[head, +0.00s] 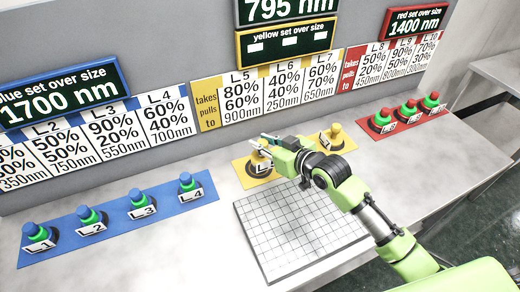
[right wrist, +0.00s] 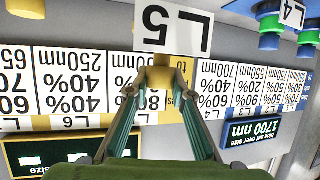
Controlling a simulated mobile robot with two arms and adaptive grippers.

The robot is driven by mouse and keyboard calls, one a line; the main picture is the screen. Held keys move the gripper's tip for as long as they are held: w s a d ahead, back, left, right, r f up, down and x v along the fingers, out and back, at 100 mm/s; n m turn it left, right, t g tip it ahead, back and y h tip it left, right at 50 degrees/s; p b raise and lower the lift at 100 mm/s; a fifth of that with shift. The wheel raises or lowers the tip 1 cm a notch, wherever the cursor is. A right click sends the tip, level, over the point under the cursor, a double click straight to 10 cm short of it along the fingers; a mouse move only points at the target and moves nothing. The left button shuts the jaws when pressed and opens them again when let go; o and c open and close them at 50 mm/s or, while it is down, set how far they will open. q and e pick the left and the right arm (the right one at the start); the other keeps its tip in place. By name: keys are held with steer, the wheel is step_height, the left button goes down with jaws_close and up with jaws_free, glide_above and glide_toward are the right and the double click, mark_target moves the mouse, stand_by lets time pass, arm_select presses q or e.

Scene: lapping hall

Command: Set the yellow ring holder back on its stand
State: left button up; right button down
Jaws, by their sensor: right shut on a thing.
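The yellow ring holder (right wrist: 159,76) with the L_5 tag (right wrist: 172,28) is between the fingertips of my right gripper (right wrist: 157,88) in the right wrist view, which is upside down. In the head view my right gripper (head: 266,144) reaches over the yellow strip (head: 246,178), shut on this holder (head: 258,158). The holder is at the strip's left position, partly covered by the gripper. I cannot tell whether it touches the stand below. Another yellow holder (head: 335,130) stands at the strip's right end. The middle position is hidden behind my gripper. My left gripper is not in view.
The blue strip (head: 115,219) with several blue-topped holders lies left. The red strip (head: 404,124) with its holders lies right. A gridded plate (head: 297,232) lies in front. The panel with percentage cards and number displays (head: 289,43) rises close behind.

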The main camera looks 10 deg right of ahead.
steer(key=w+f, duration=0.3)
steer(key=shift+a+f, duration=0.2)
steer(key=shift+f, duration=0.1)
steer(key=shift+w+f+p, duration=0.2)
steer(key=shift+f+p, duration=0.2)
steer(key=shift+f, duration=1.4)
steer(key=shift+f, duration=0.15)
steer(key=c, duration=1.8)
jaws_free()
